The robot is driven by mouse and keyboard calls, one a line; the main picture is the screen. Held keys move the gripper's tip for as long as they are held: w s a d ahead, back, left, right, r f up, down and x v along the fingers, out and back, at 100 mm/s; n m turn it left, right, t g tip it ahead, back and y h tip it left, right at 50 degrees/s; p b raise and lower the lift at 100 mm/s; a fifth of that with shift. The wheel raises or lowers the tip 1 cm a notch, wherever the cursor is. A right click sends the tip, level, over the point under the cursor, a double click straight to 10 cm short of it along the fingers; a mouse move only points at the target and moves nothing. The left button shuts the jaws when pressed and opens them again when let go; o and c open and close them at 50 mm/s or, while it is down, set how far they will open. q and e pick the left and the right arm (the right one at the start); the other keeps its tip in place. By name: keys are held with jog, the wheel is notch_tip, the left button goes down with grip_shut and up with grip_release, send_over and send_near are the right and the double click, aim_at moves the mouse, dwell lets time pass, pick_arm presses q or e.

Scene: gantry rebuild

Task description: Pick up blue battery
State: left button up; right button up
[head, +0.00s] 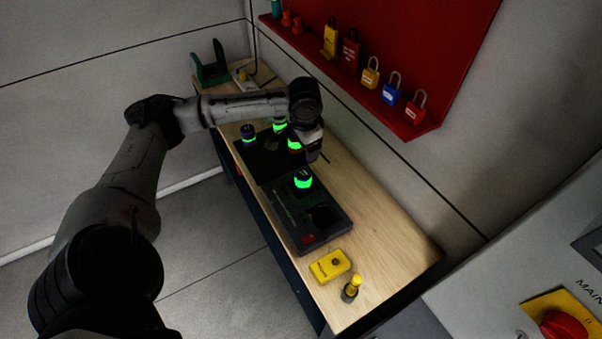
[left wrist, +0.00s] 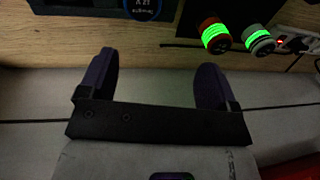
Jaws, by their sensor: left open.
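My left gripper (head: 312,153) hangs over the back part of the bench, near the wall. In the left wrist view its two fingers (left wrist: 156,62) are wide apart with nothing between them. A battery with a dark top and glowing green band (head: 303,181) stands in the dark tray just in front of the gripper. It seems to be the blue one: a dark blue-ringed "12 V" top (left wrist: 143,8) shows, cut off, at the top edge of the left wrist view. A red battery (head: 295,144), a grey one (head: 280,126) and a purple-topped one (head: 249,133) stand farther away. My right gripper is out of view.
The dark tray (head: 328,233) lies on the wooden bench (head: 392,239). A yellow meter (head: 330,265) and a small yellow-topped item (head: 352,287) are at the near end. A red board (head: 418,55) with padlocks is on the wall behind. A green stand (head: 210,68) is at the far end.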

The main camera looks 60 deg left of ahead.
aim_at(303, 173)
pick_arm(q)
jog(key=f+n, duration=0.1)
jog(key=f, duration=0.1)
jog(key=d+f+n+h, duration=0.1)
jog(key=f, duration=0.2)
jog(key=s+f+n+g, duration=0.1)
jog(key=f, duration=0.1)
jog(key=shift+d+f+h+b, duration=0.2)
jog(key=shift+d+h+b, duration=0.1)
jog(key=shift+d+b, duration=0.1)
jog(key=shift+a+f+b, duration=0.15)
jog(key=shift+a+f, duration=0.05)
jog(key=shift+f, duration=1.5)
jog(key=shift+a+f+b, duration=0.15)
jog(key=shift+f, duration=1.55)
jog(key=shift+r, duration=0.1)
jog(key=c, duration=1.3)
